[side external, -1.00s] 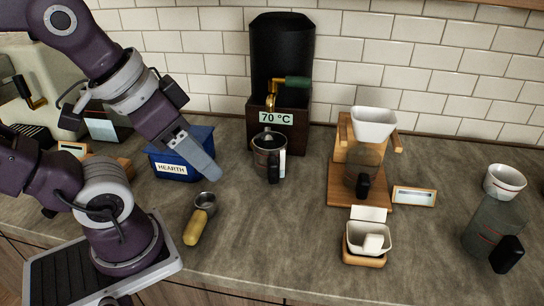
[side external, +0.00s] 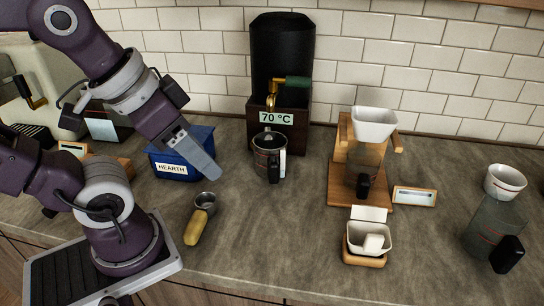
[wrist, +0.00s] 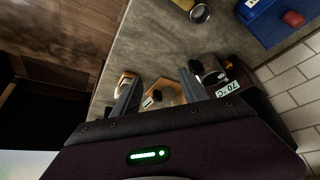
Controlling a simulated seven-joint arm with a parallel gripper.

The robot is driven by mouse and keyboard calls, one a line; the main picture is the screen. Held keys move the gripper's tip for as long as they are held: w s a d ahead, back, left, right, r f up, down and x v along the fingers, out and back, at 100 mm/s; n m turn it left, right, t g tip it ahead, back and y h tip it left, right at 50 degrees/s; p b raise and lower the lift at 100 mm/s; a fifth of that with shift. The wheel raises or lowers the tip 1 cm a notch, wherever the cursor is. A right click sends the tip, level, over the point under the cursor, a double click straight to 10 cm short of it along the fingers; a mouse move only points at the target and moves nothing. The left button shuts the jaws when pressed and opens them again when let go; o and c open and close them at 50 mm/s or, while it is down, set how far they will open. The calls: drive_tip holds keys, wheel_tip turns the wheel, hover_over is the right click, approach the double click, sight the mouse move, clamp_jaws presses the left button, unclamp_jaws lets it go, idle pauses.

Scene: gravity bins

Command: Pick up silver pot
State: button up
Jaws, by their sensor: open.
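The silver pot (side external: 268,157) stands upright on the counter, below the tap of the black dispenser. It has a dark handle facing the front. My gripper (side external: 205,164) is to the left of the pot, above the counter and in front of the blue HEARTH box, apart from the pot. In the wrist view my gripper (wrist: 161,78) has its two fingers spread with nothing held between them. The silver pot (wrist: 211,66) shows there just beyond the right finger, partly covered by its dark handle.
The black dispenser (side external: 281,60) with a 70 °C label stands behind the pot. The blue box (side external: 178,167) is at left. A yellow-handled scoop (side external: 197,220) lies in front. A wooden dripper stand (side external: 343,185), a white dish (side external: 368,240) and a glass carafe (side external: 490,228) are at right.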

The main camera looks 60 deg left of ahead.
drive_tip(key=n+g, duration=0.6)
drive_tip(key=n, duration=0.7)
hover_over(274, 172)
drive_tip(key=w+a, duration=0.1)
drive_tip(key=f, duration=0.9)
drive_tip(key=shift+w+a+f, duration=0.1)
drive_tip(key=shift+a+f, duration=0.1)
drive_tip(key=shift+f, duration=0.1)
wheel_tip(274, 172, down, 12)
drive_tip(key=shift+a+r, duration=0.1)
drive_tip(key=shift+r, duration=0.05)
clamp_jaws()
drive_tip(key=shift+r, duration=0.1)
